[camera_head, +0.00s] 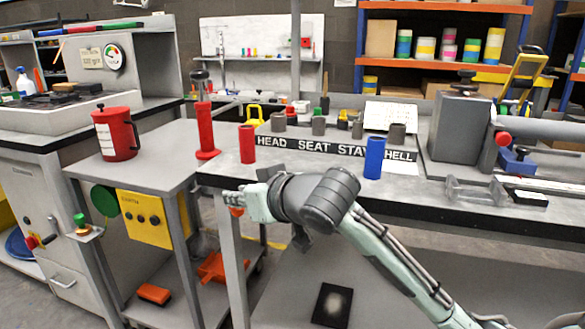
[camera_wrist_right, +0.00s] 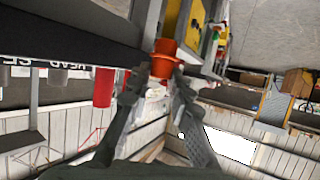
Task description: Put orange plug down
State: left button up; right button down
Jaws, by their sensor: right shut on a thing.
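My right gripper (camera_head: 237,204) reaches in at the front-left edge of the long bench, in front of the gap beside the small grey table. It is shut on the orange plug (camera_head: 236,211), mostly hidden by the hand in the head view. In the right wrist view the plug (camera_wrist_right: 165,52) shows between the fingertips of the right gripper (camera_wrist_right: 164,76). The plug appears held off any surface. My left gripper is not in view.
On the bench (camera_head: 310,178) stand a red tube (camera_head: 247,144), a blue tube (camera_head: 374,157) and several grey tubes behind a lettered strip (camera_head: 337,149). The small table (camera_head: 160,172) bears a red pot (camera_head: 115,134) and a red stand (camera_head: 205,130); its front-middle is clear.

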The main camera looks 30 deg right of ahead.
jog(key=s+d+r+m+h, duration=0.15)
jog(key=d+r, duration=0.25)
jog(key=r, duration=0.4)
jog(key=s+d+r+m+h, duration=0.1)
jog(key=s+d+r, duration=0.2)
jog(key=d+r, duration=0.3)
jog(key=w+d+f+b, duration=0.1)
jog(key=w+d, duration=0.1)
jog(key=w+d+f+b, duration=0.1)
jog(key=w+d+f, duration=0.1)
jog(key=d, duration=0.1)
jog(key=w+d+f+b, duration=0.1)
jog(key=w+d+f, duration=0.1)
jog(key=w, duration=0.1)
jog(key=shift+d+f, duration=0.25)
notch_tip(320, 180, down, 3)
jog(key=shift+f+b, duration=0.2)
jog(key=shift+b, duration=0.5)
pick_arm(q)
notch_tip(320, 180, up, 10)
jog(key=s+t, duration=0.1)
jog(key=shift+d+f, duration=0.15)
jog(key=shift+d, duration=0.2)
pick_arm(e)
jog(key=shift+f, duration=0.25)
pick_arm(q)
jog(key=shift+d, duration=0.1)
pick_arm(e)
jog(key=shift+f, duration=0.15)
